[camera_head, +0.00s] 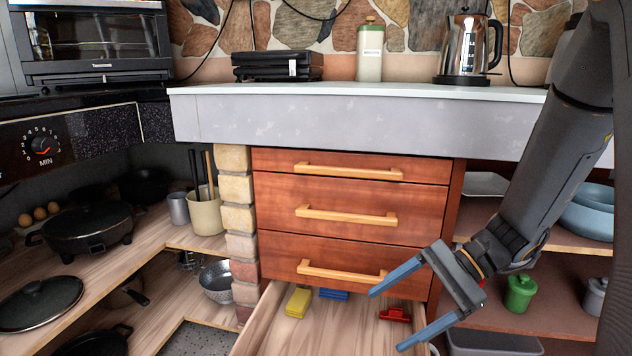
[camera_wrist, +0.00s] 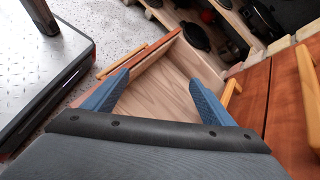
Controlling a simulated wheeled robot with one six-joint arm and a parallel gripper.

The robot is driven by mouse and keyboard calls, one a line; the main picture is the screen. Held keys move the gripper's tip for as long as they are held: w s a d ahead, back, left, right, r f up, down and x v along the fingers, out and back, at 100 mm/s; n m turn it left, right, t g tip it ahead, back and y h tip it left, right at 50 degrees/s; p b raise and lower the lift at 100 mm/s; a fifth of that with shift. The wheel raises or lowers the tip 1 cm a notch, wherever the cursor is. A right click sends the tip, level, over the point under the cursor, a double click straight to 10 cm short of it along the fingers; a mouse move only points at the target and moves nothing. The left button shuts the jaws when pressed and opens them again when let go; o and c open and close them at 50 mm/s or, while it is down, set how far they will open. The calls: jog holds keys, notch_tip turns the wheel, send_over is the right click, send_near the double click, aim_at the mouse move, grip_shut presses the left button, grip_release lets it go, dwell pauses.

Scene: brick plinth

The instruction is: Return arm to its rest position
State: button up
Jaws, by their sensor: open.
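My gripper (camera_head: 384,318) has two blue fingers spread apart with nothing between them. In the head view it hangs at the lower right, in front of the drawer fronts and above the right side of a pulled-out bottom drawer (camera_head: 262,325). In the wrist view the fingers of my gripper (camera_wrist: 158,92) frame the wooden floor of the open drawer (camera_wrist: 165,85). A yellow item (camera_head: 298,302), a blue item (camera_head: 333,294) and a red item (camera_head: 395,314) lie in the drawer.
Three closed wooden drawers (camera_head: 350,199) with bar handles stand above the open one. A grey counter (camera_head: 350,120) overhangs them. Shelves with pans (camera_head: 90,227) are on the left. Shelves with a green pot (camera_head: 520,293) and blue bowls (camera_head: 590,212) are on the right.

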jog(key=s+a+r+n+t+h, duration=0.1)
jog(key=s+a+r+n+h, duration=0.35)
jog(key=s+a+n, duration=0.45)
jog(key=s+a+r+n+h, duration=0.3)
jog(key=s+a+n+h, duration=0.2)
jog(key=s+a+n, duration=0.4)
jog(key=d+r+m+p, duration=0.2)
jog(key=d+r+p, duration=0.9)
jog(key=p, duration=0.8)
jog(key=d+r+m+h+p, duration=0.1)
jog(key=d+r+m+p, duration=0.2)
jog(key=d+r+p, duration=0.8)
jog(key=shift+s+r+m+p, duration=0.2)
jog(key=shift+r+m+p, duration=0.1)
jog(key=shift+r+p, duration=3.5)
jog(key=shift+f+p, duration=0.4)
jog(key=shift+f, duration=0.05)
